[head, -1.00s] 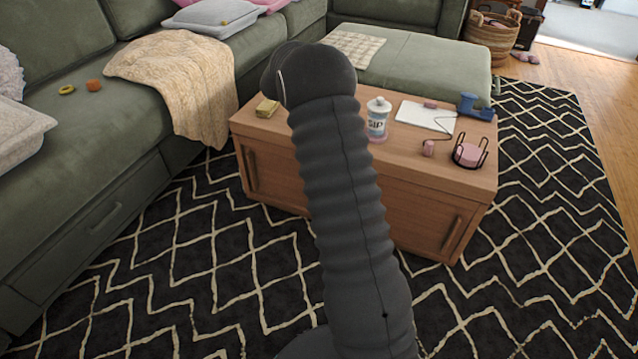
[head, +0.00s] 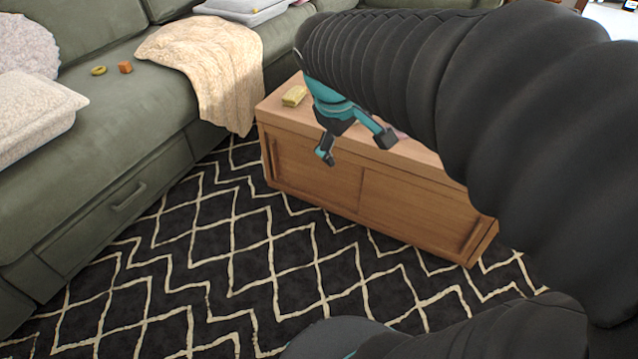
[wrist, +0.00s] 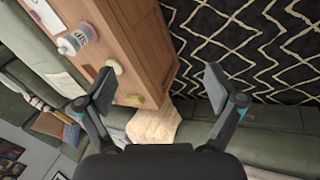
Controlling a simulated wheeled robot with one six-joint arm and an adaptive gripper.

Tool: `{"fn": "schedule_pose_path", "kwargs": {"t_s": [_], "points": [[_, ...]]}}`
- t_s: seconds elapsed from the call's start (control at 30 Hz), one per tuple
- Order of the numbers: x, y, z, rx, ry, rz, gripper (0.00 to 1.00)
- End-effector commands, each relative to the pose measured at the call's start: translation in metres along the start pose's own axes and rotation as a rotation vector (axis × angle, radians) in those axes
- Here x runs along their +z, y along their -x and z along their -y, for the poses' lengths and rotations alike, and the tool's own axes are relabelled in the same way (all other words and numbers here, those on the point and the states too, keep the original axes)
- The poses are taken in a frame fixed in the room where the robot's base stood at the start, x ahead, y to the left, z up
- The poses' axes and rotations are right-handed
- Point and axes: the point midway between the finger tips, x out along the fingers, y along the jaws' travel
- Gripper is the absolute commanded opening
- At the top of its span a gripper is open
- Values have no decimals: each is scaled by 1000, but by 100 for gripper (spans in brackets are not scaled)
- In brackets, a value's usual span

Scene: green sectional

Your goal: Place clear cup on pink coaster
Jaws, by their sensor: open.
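The clear cup (wrist: 78,40) has a "SIP" label and stands on the low wooden table in the wrist view. It has pink at its base; I cannot tell if this is a coaster. In the head view my arm hides the cup, and only a pink bit (head: 401,134) shows past a finger. The pink discs in a dark rack, seen earlier at the table's right end, are hidden now. My gripper (head: 355,144) is open and empty, near the table's front edge. Its spread fingers also show in the wrist view (wrist: 160,87), apart from the cup.
A green sofa (head: 150,105) with a cream blanket (head: 205,60) stands left. Patterned rug (head: 230,245) lies clear in front.

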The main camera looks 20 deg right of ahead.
Motion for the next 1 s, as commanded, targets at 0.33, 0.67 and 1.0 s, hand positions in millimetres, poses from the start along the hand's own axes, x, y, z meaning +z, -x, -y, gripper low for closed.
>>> {"fn": "schedule_pose_path", "kwargs": {"t_s": [0.33, 0.67, 1.0], "points": [[60, 30, 88, -183, -338, -211, 93], [76, 33, 116, -260, -454, -269, 93], [76, 33, 116, -259, -452, -269, 93]]}}
